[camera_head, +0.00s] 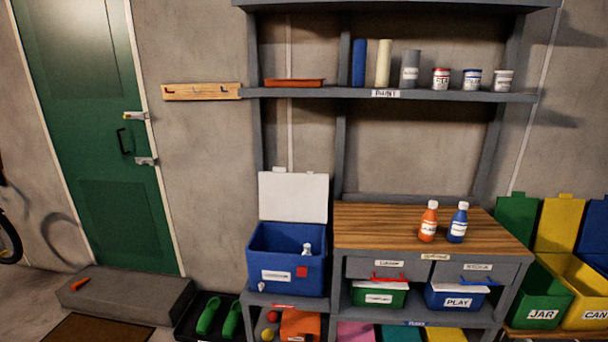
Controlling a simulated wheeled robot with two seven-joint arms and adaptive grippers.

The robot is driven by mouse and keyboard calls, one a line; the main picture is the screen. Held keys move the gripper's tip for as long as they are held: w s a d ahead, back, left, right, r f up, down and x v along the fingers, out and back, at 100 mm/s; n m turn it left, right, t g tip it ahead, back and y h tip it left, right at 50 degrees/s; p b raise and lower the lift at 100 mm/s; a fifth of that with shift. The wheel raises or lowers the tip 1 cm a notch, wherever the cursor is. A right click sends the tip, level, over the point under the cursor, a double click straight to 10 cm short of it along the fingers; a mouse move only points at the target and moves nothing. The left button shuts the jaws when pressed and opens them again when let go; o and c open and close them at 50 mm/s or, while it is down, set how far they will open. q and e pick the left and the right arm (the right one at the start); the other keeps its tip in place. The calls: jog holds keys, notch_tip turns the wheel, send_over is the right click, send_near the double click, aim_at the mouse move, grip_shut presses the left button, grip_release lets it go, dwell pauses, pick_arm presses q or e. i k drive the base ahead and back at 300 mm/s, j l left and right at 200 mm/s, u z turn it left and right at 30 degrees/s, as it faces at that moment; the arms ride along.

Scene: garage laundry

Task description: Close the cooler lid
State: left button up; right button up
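The blue cooler (262,287) stands on a low grey shelf left of the wooden worktop. Its white lid (293,197) is open and stands upright at the back of the cooler. A small white-topped bottle (307,249) shows inside the cooler, near its right side. The cooler's front carries a white label and a red square. Neither of my grippers is in view.
The wooden worktop (385,222) right of the cooler holds an orange bottle (428,222) and a blue bottle (458,224). A paint shelf (330,93) hangs above. A concrete step (130,297) and a tray with green shoes (190,331) lie left.

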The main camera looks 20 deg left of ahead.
aim_at(301, 196)
jog(key=i+j, duration=0.15)
jog(key=i, duration=0.3)
jog(key=i+j, duration=0.15)
jog(key=i, duration=0.25)
jog(key=i+j, duration=0.15)
jog(key=i, duration=0.3)
